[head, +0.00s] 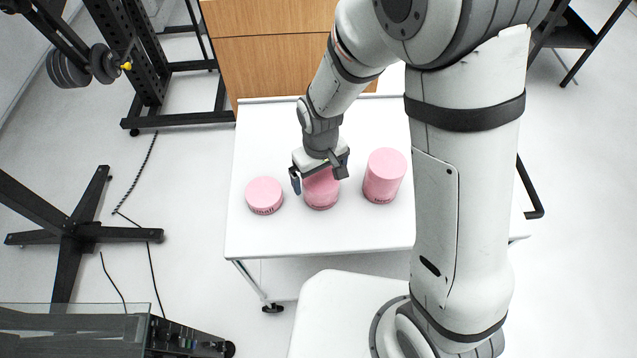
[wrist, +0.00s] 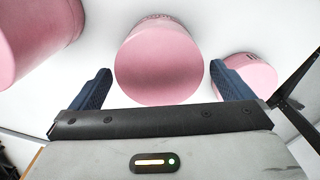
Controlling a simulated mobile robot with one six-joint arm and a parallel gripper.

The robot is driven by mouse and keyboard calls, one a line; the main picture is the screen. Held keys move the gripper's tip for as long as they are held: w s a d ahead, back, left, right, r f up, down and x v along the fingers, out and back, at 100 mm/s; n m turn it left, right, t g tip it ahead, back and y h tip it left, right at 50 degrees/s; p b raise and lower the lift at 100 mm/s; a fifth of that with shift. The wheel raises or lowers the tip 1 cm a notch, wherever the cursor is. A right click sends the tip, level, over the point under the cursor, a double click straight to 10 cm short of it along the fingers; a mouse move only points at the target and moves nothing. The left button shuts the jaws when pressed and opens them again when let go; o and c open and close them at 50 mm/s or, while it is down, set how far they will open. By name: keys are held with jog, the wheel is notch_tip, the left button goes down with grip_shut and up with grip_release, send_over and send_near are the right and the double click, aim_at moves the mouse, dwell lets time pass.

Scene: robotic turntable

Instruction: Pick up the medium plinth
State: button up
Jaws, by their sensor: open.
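Three pink cylindrical plinths stand in a row on a white table. The medium plinth (head: 321,190) is in the middle, partly hidden from above by my gripper in the head view. In the wrist view the medium plinth (wrist: 158,62) is between and just beyond the fingers. My gripper (wrist: 160,88) is open, with a dark blue finger on each side and nothing held. In the head view my gripper (head: 321,177) is at the medium plinth's top; contact cannot be told. The short plinth (head: 264,195) is left, the tall plinth (head: 384,176) right.
The white table (head: 270,235) has free room in front of the plinths. The tall plinth (wrist: 38,38) and short plinth (wrist: 245,76) flank the fingers in the wrist view. A wooden cabinet (head: 270,50) stands behind the table, and a black rack (head: 150,60) behind left.

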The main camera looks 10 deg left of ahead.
jog(key=f, duration=0.2)
jog(key=f+p, duration=0.1)
jog(key=shift+s+d+f, duration=0.15)
jog(key=shift+s, duration=0.15)
jog(key=shift+f, duration=0.75)
jog(key=shift+w, duration=0.1)
jog(key=c, duration=1)
